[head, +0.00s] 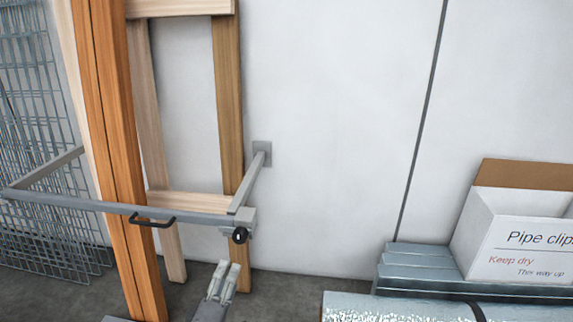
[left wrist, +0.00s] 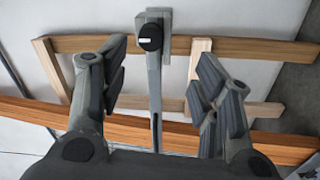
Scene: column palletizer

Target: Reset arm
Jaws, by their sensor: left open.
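My left gripper (head: 225,276) shows at the bottom of the head view, below the end of a grey metal bar (head: 90,204) with a round black knob (head: 240,235). In the left wrist view the two dark fingers of the left gripper (left wrist: 167,82) are spread wide apart and hold nothing. The bar (left wrist: 154,100) and the knob (left wrist: 149,37) appear in the gap between them, beyond the fingers. I cannot tell how far the gripper is from the bar. My right gripper is in neither view.
Wire mesh panels (head: 40,130) stand at the left. A white "Pipe clips" box (head: 515,235) sits on grey slabs (head: 420,268) at the right.

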